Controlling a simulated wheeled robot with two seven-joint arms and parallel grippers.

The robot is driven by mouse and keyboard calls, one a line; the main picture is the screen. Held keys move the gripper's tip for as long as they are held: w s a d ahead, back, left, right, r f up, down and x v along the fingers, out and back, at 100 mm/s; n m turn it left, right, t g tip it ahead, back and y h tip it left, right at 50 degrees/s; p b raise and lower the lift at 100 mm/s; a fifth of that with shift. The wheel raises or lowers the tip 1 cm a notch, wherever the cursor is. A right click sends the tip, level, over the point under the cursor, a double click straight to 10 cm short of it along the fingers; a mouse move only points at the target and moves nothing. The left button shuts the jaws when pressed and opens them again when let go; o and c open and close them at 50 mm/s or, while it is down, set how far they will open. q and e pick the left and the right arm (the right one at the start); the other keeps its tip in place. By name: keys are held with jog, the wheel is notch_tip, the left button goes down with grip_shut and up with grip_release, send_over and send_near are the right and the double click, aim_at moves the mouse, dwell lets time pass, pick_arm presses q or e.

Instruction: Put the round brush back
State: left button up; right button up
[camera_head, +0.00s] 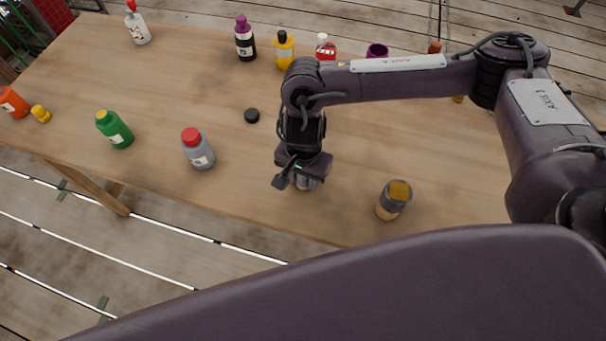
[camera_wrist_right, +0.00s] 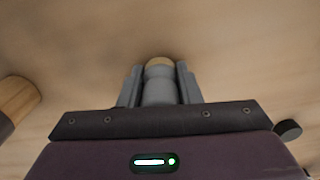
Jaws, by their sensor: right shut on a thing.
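My right gripper (camera_head: 302,183) points down at the table near its front edge. In the right wrist view its fingers (camera_wrist_right: 159,90) are closed around a short grey cylinder with a tan end (camera_wrist_right: 159,80). This may be the round brush, but the fingers and wrist hide most of it, so I cannot be sure. A second round piece with a wooden body, dark grey band and golden top (camera_head: 394,200) stands to the right of the gripper. A tan cylinder also shows at the left of the wrist view (camera_wrist_right: 18,98). My left gripper is not in view.
The wooden table (camera_head: 190,100) holds a grey bottle with red cap (camera_head: 199,149), a green bottle (camera_head: 116,130) and a black cap (camera_head: 251,115). Purple (camera_head: 245,40) and yellow (camera_head: 284,52) bottles stand at the back. My right arm hides part of the right side.

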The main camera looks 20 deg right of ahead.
jog(key=shift+f+b, duration=0.2)
jog(key=shift+b, duration=0.1)
jog(key=o, duration=1)
jog(key=shift+r, duration=0.1)
notch_tip(320, 180, up, 12)
jog(key=shift+w+r+p, duration=0.1)
jog(key=shift+r+p, duration=0.05)
jog(key=shift+p, duration=0.2)
